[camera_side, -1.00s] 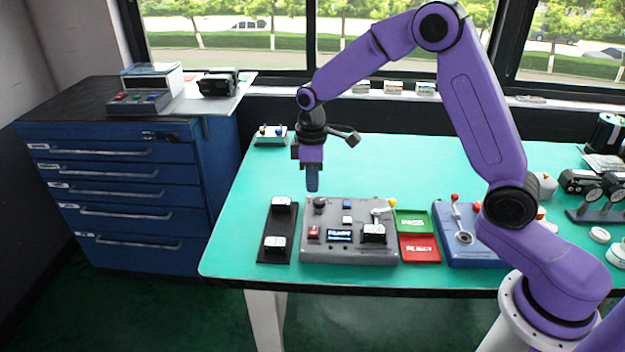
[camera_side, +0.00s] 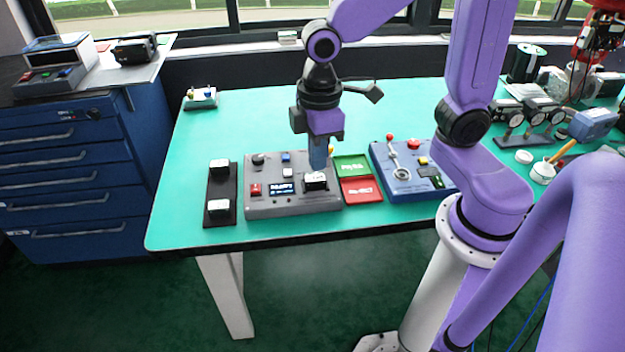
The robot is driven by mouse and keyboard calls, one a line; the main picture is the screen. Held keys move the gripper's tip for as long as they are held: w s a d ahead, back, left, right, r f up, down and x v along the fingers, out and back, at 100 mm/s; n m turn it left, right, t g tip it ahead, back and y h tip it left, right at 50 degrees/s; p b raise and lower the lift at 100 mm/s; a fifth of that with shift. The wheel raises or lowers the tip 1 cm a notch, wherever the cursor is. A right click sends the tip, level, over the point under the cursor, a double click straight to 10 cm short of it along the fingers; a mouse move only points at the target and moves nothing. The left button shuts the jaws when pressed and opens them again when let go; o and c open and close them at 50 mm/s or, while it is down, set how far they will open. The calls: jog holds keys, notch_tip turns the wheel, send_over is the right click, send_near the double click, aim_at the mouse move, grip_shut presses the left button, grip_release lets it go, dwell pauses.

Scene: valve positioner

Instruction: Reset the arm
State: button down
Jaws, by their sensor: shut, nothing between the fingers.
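My gripper (camera_side: 318,162) points straight down over the right part of the grey control box (camera_side: 264,208). Its fingers are shut and hold nothing. The tips are just above or behind a black block with a white top (camera_side: 315,181); I cannot tell whether they touch it.
A black plate with two white-topped blocks (camera_side: 220,191) lies left of the box. A green tray (camera_side: 352,165) and a red tray (camera_side: 361,190) lie to its right, then a blue lever box (camera_side: 408,178). Gauges (camera_side: 525,118) stand farther right. The table behind the box is mostly clear.

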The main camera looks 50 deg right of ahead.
jog(key=s+d+n, duration=0.1)
jog(key=s+d, duration=0.4)
jog(key=s, duration=0.7)
jog(key=shift+r, duration=0.2)
jog(key=c, duration=1.5)
grip_release()
jog(key=shift+s+d, duration=0.1)
jog(key=shift+s, duration=0.15)
jog(key=o, duration=0.5)
jog(key=shift+w, duration=0.1)
jog(key=shift+o, duration=0.4)
jog(key=w+a+m, duration=0.4)
jog(key=w+m, duration=0.1)
jog(key=w, duration=0.3)
jog(key=shift+w+r, duration=0.15)
jog(key=shift+r, duration=0.15)
jog(key=m, duration=1.6)
send_over(255, 185)
notch_tip(255, 185, down, 6)
notch_tip(255, 185, down, 16)
jog(key=shift+f, duration=0.25)
jog(key=shift+c, duration=0.3)
